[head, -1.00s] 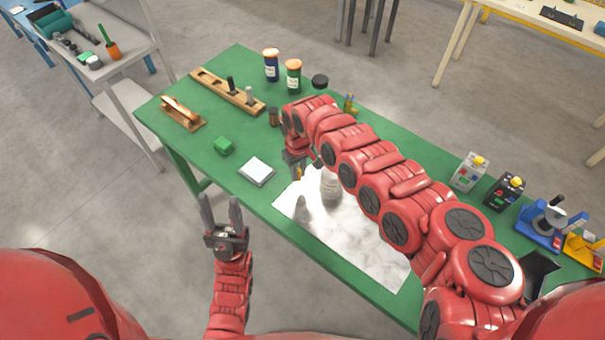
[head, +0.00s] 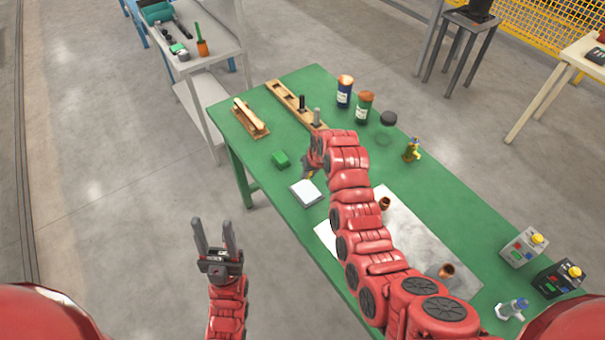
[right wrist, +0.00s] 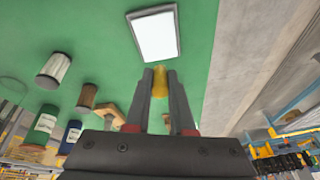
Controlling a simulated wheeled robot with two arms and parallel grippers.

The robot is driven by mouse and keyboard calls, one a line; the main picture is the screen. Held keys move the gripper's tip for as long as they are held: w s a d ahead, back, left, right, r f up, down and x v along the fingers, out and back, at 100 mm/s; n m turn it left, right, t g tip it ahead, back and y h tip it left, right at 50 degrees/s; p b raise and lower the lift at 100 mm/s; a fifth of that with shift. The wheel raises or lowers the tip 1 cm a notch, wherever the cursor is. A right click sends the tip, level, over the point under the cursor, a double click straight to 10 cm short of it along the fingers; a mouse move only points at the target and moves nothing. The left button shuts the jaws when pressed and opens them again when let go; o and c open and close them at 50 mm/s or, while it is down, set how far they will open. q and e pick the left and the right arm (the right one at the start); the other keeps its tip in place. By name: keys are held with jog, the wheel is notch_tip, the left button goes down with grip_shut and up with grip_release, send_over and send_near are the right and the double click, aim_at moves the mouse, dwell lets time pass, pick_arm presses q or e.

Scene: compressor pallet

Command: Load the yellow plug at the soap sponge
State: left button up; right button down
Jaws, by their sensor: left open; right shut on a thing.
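My right gripper (head: 307,174) is shut on the yellow plug (right wrist: 160,83), which shows between its fingers in the right wrist view. It is over the green table, between a small green block (head: 281,159) and a white-topped square pad (head: 306,193). The green block looks like the soap sponge, but I cannot be sure. The pad also shows just beyond the fingertips in the right wrist view (right wrist: 155,35). In the head view the plug is too small to make out clearly. My left gripper (head: 216,238) is open and empty, off the table's near edge.
A wooden block with holes and pegs (head: 291,102), a wooden brush (head: 249,118), labelled jars (head: 345,92) and a small yellow figure (head: 412,150) stand on the table (head: 236,120). Control boxes (head: 523,246) are at the right.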

jog(key=shift+f+b, duration=0.85)
jog(key=shift+f, duration=2.05)
jog(key=shift+f+b, duration=0.35)
jog(key=shift+f, duration=0.15)
jog(key=shift+f, duration=0.1)
dwell(0.3)
jog(key=shift+r, duration=1.15)
jog(key=shift+r+p, duration=0.6)
jog(key=shift+r, duration=1.85)
